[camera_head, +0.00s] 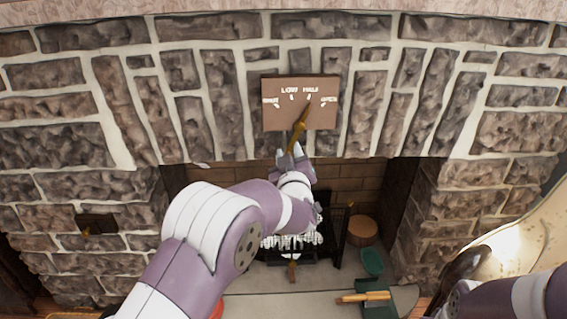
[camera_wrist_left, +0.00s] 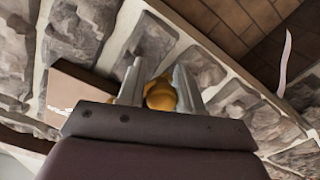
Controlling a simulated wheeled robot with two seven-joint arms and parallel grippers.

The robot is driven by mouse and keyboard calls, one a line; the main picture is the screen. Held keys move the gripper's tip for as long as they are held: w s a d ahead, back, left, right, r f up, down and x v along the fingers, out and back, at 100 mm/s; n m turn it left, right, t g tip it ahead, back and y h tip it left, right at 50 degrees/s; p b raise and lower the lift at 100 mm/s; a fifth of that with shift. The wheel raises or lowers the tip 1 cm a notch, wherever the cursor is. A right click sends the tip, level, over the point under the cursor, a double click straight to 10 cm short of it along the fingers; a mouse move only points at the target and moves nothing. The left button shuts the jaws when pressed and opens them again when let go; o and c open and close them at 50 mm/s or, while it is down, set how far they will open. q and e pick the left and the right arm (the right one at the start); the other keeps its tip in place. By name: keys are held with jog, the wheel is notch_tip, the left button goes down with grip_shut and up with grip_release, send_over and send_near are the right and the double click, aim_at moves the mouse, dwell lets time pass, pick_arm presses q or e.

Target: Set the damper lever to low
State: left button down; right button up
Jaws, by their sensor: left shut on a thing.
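The damper plate (camera_head: 285,118) is a brown panel on the stone wall above the fireplace opening, with white labels; "LOW" and "HALF" read near its top, and smaller labels sit at the left and right. The brass damper lever (camera_head: 300,127) slants up and right, its tip near the mark under "HALF". My left gripper (camera_head: 294,152) is at the lever's lower end and shut on its knob. In the left wrist view, the yellow knob (camera_wrist_left: 161,95) sits between the two fingers (camera_wrist_left: 160,88), with the plate (camera_wrist_left: 75,92) to the left. My right arm (camera_head: 510,300) shows at lower right; its gripper is not visible.
The stone fireplace surround (camera_head: 75,135) is around the plate. Below is the firebox with a grate holding pale logs (camera_head: 292,241). A cut log (camera_head: 362,230) and a green container (camera_head: 372,262) stand right of it. A small dark wall plate (camera_head: 97,223) is at left.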

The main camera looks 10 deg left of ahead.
aim_at(305, 146)
pick_arm(q)
jog(key=shift+w+d+f+n+b, duration=0.15)
jog(key=shift+d+n+b, duration=0.45)
jog(key=shift+n, duration=0.6)
jog(key=shift+w+d+r+n+b, duration=0.1)
jog(key=shift+w+d+n+b, duration=0.3)
jog(key=shift+d+n, duration=0.55)
jog(key=shift+w+d+f+n+b, duration=0.1)
jog(key=shift+d+n+b, duration=0.4)
jog(key=shift+n, duration=0.95)
jog(key=c, duration=1)
grip_release()
jog(key=shift+o, duration=0.7)
jog(key=shift+a, duration=0.25)
jog(key=shift+d, duration=0.1)
